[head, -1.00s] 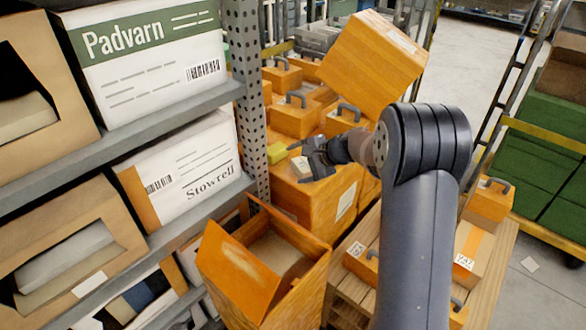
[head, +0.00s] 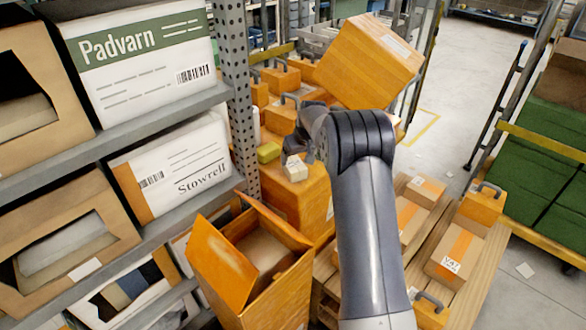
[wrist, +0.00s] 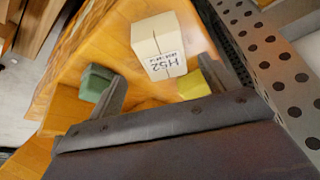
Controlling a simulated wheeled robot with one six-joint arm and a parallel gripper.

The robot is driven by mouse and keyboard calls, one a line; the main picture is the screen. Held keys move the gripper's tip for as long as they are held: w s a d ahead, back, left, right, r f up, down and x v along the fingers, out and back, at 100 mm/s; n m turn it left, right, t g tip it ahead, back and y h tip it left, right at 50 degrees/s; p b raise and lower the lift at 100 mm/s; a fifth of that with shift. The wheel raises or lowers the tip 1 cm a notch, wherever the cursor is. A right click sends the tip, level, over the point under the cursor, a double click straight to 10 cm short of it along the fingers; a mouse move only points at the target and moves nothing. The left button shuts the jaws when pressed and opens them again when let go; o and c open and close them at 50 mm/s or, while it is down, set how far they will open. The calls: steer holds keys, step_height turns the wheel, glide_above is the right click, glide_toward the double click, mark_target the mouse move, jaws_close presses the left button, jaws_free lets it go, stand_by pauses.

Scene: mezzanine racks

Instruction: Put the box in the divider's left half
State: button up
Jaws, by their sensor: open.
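The small white box (head: 295,168) stands on top of a large orange carton, close to the rack upright. In the wrist view the same box (wrist: 158,45) shows the print H52 and lies between my open fingers, with visible space on both sides. My gripper (wrist: 160,72) is empty; I cannot tell its height over the box. In the head view my gripper (head: 303,146) is just behind the box, partly hidden by my arm. An open orange carton (head: 222,268) stands in front; I cannot make out a divider inside it.
A yellow block (head: 269,152) is beside the box, near one finger (wrist: 193,84). A green block (wrist: 95,82) is beside the other finger. The perforated rack upright (head: 241,90) is close at left. A tilted orange carton (head: 368,62) is above and behind.

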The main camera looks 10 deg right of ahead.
mark_target(294, 163)
steer(key=shift+a+p+x, duration=0.15)
steer(key=shift+p+x, duration=0.2)
steer(key=shift+x, duration=1.25)
steer(key=shift+a+p+x, duration=0.15)
steer(key=shift+p+x, duration=0.15)
steer(key=shift+x, duration=1.3)
steer(key=shift+w+r, duration=0.1)
steer(key=shift+c, duration=0.2)
steer(key=c, duration=1)
steer(key=shift+c, duration=0.6)
steer(key=shift+r, duration=0.15)
